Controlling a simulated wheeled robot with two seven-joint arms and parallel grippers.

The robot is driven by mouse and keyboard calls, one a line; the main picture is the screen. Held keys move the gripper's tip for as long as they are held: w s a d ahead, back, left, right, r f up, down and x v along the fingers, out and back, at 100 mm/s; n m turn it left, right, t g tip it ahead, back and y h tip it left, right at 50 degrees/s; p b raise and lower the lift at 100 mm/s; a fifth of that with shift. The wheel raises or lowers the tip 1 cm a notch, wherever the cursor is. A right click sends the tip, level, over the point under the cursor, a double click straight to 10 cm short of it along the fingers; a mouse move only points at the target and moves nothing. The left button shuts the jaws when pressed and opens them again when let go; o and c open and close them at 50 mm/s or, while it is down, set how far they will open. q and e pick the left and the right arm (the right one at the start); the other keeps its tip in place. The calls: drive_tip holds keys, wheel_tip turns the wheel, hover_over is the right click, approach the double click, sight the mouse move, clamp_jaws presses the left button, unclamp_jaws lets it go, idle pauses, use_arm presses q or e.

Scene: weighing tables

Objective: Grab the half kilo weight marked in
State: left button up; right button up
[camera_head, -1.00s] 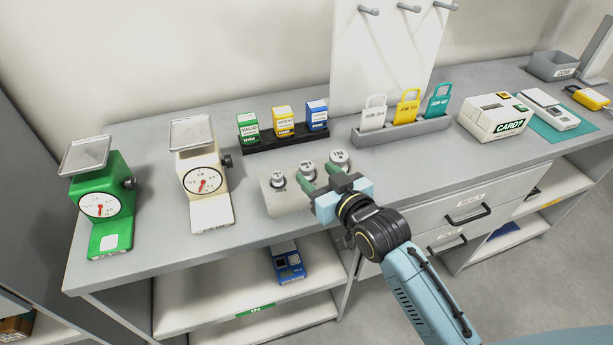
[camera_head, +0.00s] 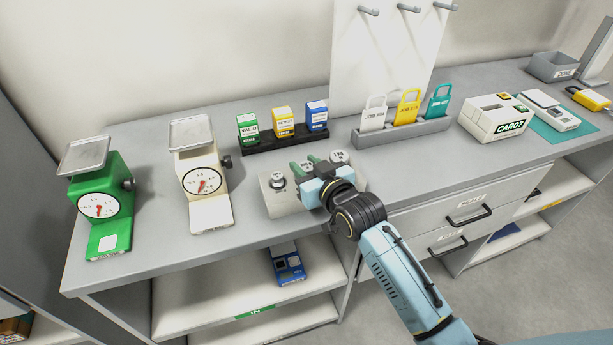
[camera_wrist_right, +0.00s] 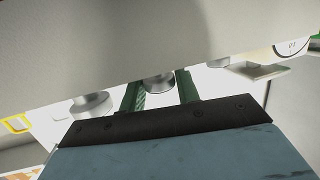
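A pale block (camera_head: 288,205) on the table holds a row of metal weights. The left weight (camera_head: 277,180) and the right weight (camera_head: 338,156) show; the middle one is mostly hidden by my gripper. My right gripper (camera_head: 304,166) is over the middle of the block, its green fingers apart. In the right wrist view the middle weight (camera_wrist_right: 159,82) sits between the fingers (camera_wrist_right: 161,92), close to both; I cannot tell whether they touch it. The other weights stand outside the fingers. The weight markings are too small to read surely. My left gripper is out of view.
A green scale (camera_head: 104,205) and a cream scale (camera_head: 205,182) stand left of the block. Behind it is a black rack (camera_head: 285,144) of small boxes. A grey holder (camera_head: 402,133) with padlock-shaped tags is right. The table front is clear.

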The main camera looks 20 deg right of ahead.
clamp_jaws()
drive_tip(key=shift+r, duration=0.1)
